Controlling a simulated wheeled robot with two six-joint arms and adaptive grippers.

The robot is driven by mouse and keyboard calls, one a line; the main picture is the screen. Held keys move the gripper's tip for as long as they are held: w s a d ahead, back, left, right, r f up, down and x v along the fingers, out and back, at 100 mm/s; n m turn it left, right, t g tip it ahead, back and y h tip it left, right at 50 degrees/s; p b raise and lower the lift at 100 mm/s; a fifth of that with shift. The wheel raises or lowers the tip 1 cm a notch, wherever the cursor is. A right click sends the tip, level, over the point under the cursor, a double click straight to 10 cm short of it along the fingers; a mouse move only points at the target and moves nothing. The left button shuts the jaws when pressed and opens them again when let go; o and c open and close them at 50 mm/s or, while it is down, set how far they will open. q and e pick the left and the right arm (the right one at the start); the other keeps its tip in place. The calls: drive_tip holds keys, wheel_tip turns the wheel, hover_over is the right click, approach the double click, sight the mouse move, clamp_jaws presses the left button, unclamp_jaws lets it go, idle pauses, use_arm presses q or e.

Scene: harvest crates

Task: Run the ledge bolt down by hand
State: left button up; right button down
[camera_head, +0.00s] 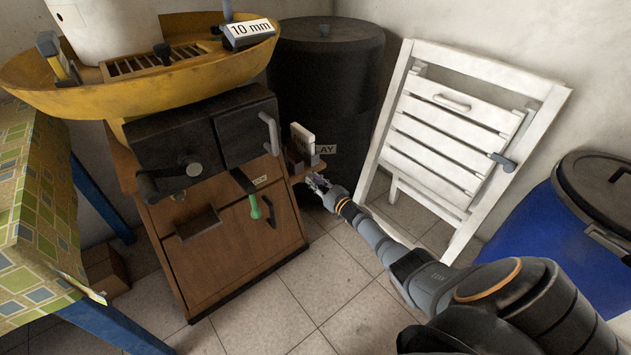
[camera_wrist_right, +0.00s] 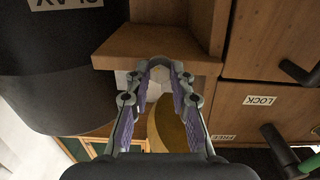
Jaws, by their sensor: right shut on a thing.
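My right gripper (camera_head: 318,183) is at the small wooden ledge (camera_head: 294,168) on the right side of the wooden cabinet (camera_head: 240,235). In the right wrist view my right gripper (camera_wrist_right: 158,68) has its fingertips close together at the edge of the ledge (camera_wrist_right: 150,45). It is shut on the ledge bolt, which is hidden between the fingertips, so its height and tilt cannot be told. A pale block (camera_head: 302,138) stands at the ledge. My left gripper is not in view.
A black barrel (camera_head: 325,75) stands behind the ledge. A white folding chair (camera_head: 450,115) leans on the wall at right, near my right arm. A blue drum (camera_head: 560,225) is at far right. The floor in front is clear.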

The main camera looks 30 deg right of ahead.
drive_tip(key=shift+s+f+m, duration=0.2)
drive_tip(key=shift+f+m, duration=0.1)
idle(0.4)
drive_tip(key=c, duration=1.4)
unclamp_jaws()
drive_tip(key=shift+o, duration=1.2)
drive_tip(key=shift+r, duration=0.1)
drive_tip(key=shift+w+r, duration=0.1)
drive_tip(key=s, duration=1.2)
drive_tip(key=shift+d, duration=0.45)
